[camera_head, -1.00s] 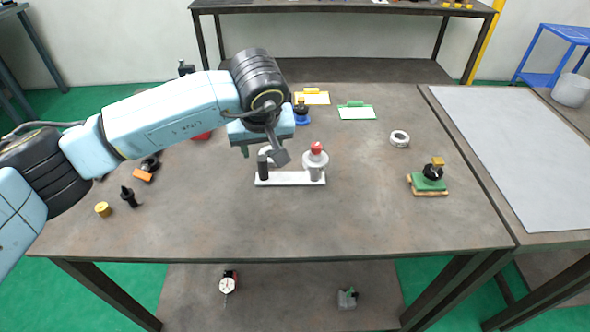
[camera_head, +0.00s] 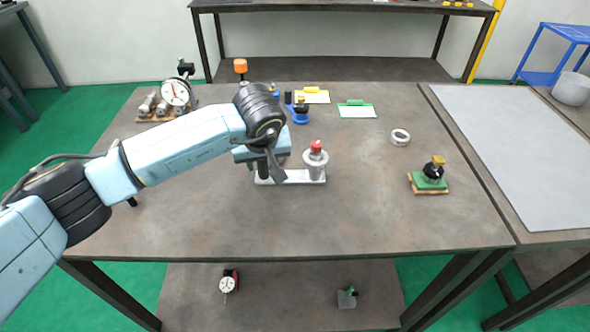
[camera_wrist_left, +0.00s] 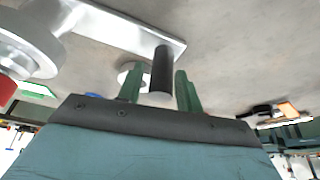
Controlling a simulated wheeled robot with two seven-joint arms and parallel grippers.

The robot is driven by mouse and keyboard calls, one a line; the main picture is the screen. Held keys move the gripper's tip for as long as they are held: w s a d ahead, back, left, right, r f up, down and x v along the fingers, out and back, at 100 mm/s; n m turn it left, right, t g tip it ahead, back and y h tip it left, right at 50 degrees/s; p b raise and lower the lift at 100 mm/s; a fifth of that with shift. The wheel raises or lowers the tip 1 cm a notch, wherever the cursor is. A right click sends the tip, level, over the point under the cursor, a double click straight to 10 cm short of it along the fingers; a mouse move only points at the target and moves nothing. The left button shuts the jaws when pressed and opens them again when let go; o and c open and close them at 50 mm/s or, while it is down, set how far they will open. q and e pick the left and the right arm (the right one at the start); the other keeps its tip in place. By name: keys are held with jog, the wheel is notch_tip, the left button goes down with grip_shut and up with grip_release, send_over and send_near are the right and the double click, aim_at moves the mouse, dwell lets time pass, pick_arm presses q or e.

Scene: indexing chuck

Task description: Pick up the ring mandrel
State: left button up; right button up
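A dark upright cylinder, apparently the ring mandrel (camera_head: 263,171), stands at the left end of a pale base plate (camera_head: 295,177). In the left wrist view the dark cylinder (camera_wrist_left: 162,72) shows a pale end and lies between the two green fingers. My left gripper (camera_wrist_left: 160,90) is open around it, with the right finger very close to its side; contact cannot be told. In the head view the gripper body and wrist hide the cylinder's upper part. A grey flanged spindle (camera_head: 315,168) with a red cap (camera_head: 316,146) stands at the plate's right end. My right gripper is not in view.
A metal ring (camera_head: 400,137) and a green block with a black knob (camera_head: 430,178) are on the right. The table front is clear.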

pick_arm(q)
grip_shut()
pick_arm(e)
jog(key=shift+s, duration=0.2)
pick_arm(q)
jog(key=shift+r, duration=0.1)
